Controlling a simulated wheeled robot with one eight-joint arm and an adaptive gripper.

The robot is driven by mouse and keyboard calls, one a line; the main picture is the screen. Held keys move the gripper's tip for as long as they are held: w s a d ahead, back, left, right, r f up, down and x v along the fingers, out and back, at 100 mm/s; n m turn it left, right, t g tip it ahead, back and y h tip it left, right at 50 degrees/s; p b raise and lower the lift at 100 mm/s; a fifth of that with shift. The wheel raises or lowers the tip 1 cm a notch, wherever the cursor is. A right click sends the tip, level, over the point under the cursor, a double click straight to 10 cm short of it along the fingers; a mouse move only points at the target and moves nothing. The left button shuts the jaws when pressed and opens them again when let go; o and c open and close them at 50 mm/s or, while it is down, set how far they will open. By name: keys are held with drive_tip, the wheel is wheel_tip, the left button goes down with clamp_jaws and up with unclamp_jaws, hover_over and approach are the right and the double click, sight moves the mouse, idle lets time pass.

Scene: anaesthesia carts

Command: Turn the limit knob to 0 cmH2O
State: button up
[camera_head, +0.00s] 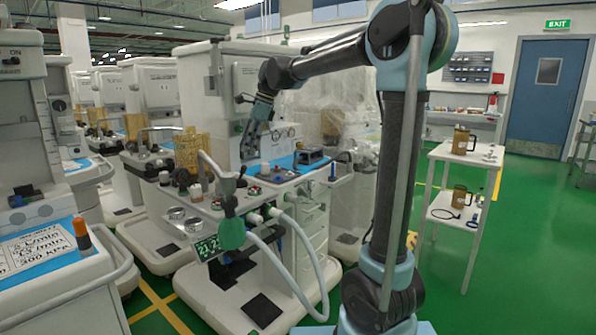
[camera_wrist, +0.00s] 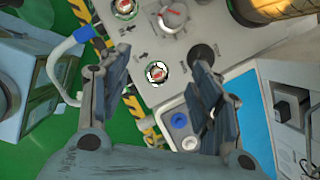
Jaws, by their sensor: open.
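My gripper (camera_wrist: 157,68) is open, with its two dark fingers spread and nothing between them. It also shows in the head view (camera_head: 250,145), hanging in front of the white machine (camera_head: 226,112). In the wrist view, a small round control with a red and white centre (camera_wrist: 157,73) lies on the grey panel (camera_wrist: 145,45), between the fingertips in the picture. A larger silver knob with a red mark (camera_wrist: 174,16) is above it, and another round red-centred control (camera_wrist: 125,8) is at top left. A dark round knob (camera_wrist: 205,52) is partly behind the right finger. I cannot tell which is the limit knob.
A blue-edged tray with small round items (camera_wrist: 180,120) lies below the panel in the wrist view.

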drive_tip(key=s+d+f+n, duration=0.3)
drive_tip(key=s+d, duration=0.2)
drive_tip(key=d, duration=0.3)
drive_tip(key=s+d+f+n+t+h, duration=0.1)
drive_tip(key=s+d+f+n, duration=0.2)
drive_tip(key=s+d, duration=0.2)
drive_tip(key=d, duration=0.3)
drive_tip(key=shift+d+f, duration=0.2)
drive_tip(key=shift+d, duration=0.2)
drive_tip(key=s+d+f+n+t+h, duration=0.1)
drive_tip(key=s+d+f+n+h, duration=0.2)
drive_tip(key=s+d+f+n, duration=0.6)
drive_tip(key=s+d+f, duration=0.7)
drive_tip(key=s+f, duration=0.4)
drive_tip(key=shift+d+f+n, duration=0.3)
drive_tip(key=shift+d, duration=0.1)
drive_tip(key=shift+s+d+f, duration=0.1)
drive_tip(key=shift+s+f, duration=0.05)
drive_tip(key=shift+f, duration=0.1)
drive_tip(key=c, duration=0.5)
drive_tip(key=shift+c, duration=0.5)
